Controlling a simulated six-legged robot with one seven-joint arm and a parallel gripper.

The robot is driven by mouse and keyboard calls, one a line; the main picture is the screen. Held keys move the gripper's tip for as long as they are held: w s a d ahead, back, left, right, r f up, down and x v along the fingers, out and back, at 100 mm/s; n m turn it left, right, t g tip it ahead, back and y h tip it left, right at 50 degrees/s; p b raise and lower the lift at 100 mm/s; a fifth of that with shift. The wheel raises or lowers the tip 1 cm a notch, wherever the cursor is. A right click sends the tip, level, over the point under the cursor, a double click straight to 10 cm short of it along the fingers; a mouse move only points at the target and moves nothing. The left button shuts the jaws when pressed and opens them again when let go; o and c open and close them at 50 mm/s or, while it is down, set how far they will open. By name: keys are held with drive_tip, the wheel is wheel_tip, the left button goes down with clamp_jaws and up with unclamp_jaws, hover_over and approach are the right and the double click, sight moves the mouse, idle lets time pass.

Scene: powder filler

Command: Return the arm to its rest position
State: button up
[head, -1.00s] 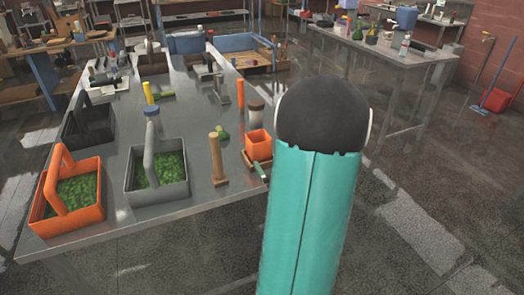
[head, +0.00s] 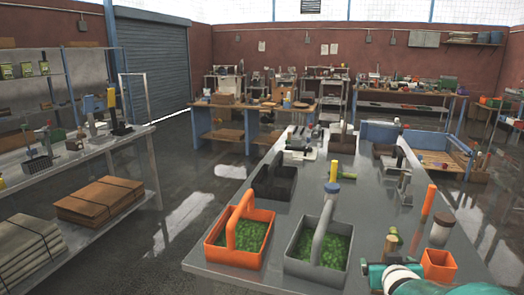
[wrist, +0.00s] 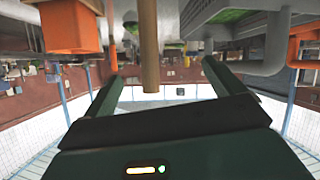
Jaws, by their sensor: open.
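An orange cup (wrist: 72,32) is at the upper left and a grey basket (wrist: 235,38) at the upper right.
The grey table (head: 225,272) holds an orange basket (head: 240,230), the grey basket, a black bin (head: 273,183), the wooden post and orange cup near my arm. A shelf with boxes (head: 100,200) stands at the left. Open floor (head: 185,215) lies between shelf and table.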

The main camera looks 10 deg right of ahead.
drive_tip(key=s+a+r+n+g+y, duration=0.1)
drive_tip(key=s+a, duration=0.3)
drive_tip(key=a, duration=0.5)
drive_tip(key=s+a+r+n+g+y, duration=0.1)
drive_tip(key=s+a+r+g+y, duration=0.1)
drive_tip(key=a, duration=0.7)
drive_tip(key=s+a+r+n+g+y, duration=0.1)
drive_tip(key=s+a+n+g+y, duration=0.1)
drive_tip(key=s+a, duration=0.4)
drive_tip(key=a+y, duration=0.1)
drive_tip(key=a, duration=0.3)
drive_tip(key=shift+s+r+y, duration=0.2)
drive_tip(key=shift+y, duration=0.1)
